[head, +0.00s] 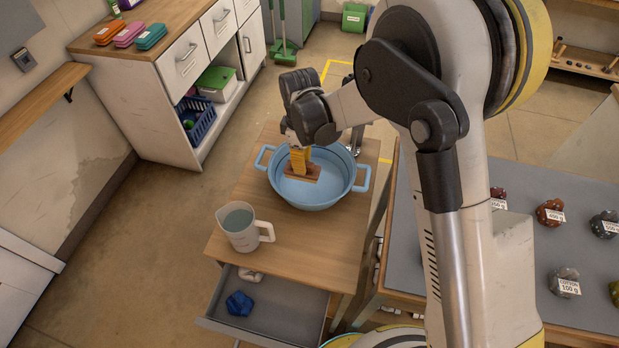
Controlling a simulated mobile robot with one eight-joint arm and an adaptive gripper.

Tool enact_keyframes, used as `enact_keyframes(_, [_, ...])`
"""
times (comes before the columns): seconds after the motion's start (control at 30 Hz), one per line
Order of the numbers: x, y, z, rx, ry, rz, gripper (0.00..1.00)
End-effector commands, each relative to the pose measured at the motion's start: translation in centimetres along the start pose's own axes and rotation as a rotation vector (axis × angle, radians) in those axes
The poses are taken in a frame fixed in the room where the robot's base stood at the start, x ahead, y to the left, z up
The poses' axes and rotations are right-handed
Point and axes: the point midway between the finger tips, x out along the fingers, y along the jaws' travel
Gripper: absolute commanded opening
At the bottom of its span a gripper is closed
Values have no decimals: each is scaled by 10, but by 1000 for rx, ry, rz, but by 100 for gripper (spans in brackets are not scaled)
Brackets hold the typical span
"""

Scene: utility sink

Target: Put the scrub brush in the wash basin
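The light blue wash basin (327,198) stands on a small wooden table, with a handle on each side. The scrub brush (303,173) shows as a brown block with a yellow-orange part above it, inside the basin's outline left of its middle. My gripper (296,146) points down over the basin, directly above the brush and touching or nearly touching its yellow part. Its fingertips are small and partly hidden, so I cannot tell whether they are closed on the brush. Whether the brush rests on the basin's floor is also unclear.
A jug of liquid (240,228) stands on the table, front left of the basin. Below it an open drawer (275,309) holds a blue object. A grey worktop (530,235) with labelled lumps lies right. A white cabinet (150,85) stands back left.

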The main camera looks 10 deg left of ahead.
Motion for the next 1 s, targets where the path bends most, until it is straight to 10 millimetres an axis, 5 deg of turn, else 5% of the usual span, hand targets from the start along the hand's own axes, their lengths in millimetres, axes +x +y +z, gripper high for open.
enact_keyframes(0.4, [64, 0, 0, 2, 0, 0, 0])
enact_keyframes(0.8, [72, 0, 0, 2, 0, 0, 0])
enact_keyframes(0.83, [72, 0, 0, 2, 0, 0, 20])
enact_keyframes(0.87, [71, 0, 0, 2, 0, 0, 29])
enact_keyframes(1.0, [70, 0, 0, 2, 0, 0, 35])
